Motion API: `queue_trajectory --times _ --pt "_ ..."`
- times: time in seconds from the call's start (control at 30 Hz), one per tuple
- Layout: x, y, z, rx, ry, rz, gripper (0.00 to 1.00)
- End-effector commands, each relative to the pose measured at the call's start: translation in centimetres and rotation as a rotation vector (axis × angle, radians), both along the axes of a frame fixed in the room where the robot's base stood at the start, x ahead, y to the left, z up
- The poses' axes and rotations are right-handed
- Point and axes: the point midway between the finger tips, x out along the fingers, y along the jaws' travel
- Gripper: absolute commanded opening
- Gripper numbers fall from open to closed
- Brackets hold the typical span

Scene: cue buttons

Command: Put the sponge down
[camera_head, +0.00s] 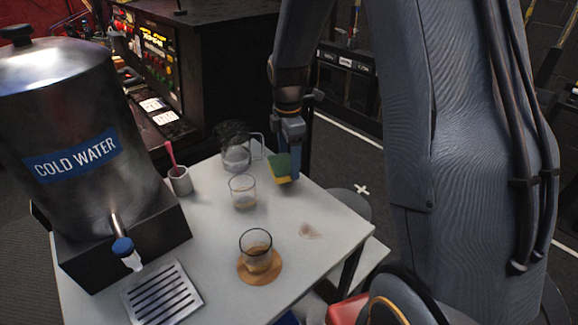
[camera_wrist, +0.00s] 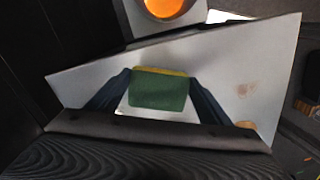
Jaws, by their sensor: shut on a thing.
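The sponge (camera_head: 280,168), green on one face and yellow on the other, is between the fingers of my gripper (camera_head: 288,160) at the right edge of the white table (camera_head: 215,270). The sponge (camera_wrist: 158,92) also shows in the wrist view, with a dark finger on each side of it. My gripper (camera_wrist: 158,95) is shut on it. The sponge is at or just above the tabletop; I cannot tell whether it touches. A faint brown stain (camera_head: 310,231) marks the table nearer the front, and it shows in the wrist view (camera_wrist: 247,89).
A glass with brown liquid (camera_head: 256,250) stands on a round coaster (camera_head: 274,272). Another glass (camera_head: 242,191) and a clear jug (camera_head: 237,156) stand near the sponge. A cup (camera_head: 180,181) and a cold water dispenser (camera_head: 75,130) are left. A drip tray (camera_head: 162,296) lies in front.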

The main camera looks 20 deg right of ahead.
Motion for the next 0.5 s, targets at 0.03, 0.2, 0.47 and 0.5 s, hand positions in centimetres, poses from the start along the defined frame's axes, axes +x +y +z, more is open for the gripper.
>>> queue_trajectory --times 0.03,0.2,0.47,0.5 --pt "-0.2 0.0 -0.8 0.0 0.006 0.0 0.44" --pt "-0.1 0.1 -2.9 0.0 0.004 0.001 0.44" --pt "0.0 0.1 -3.1 0.0 0.001 0.001 0.44" --pt "0.0 0.1 -3.2 0.0 0.001 0.001 0.44"
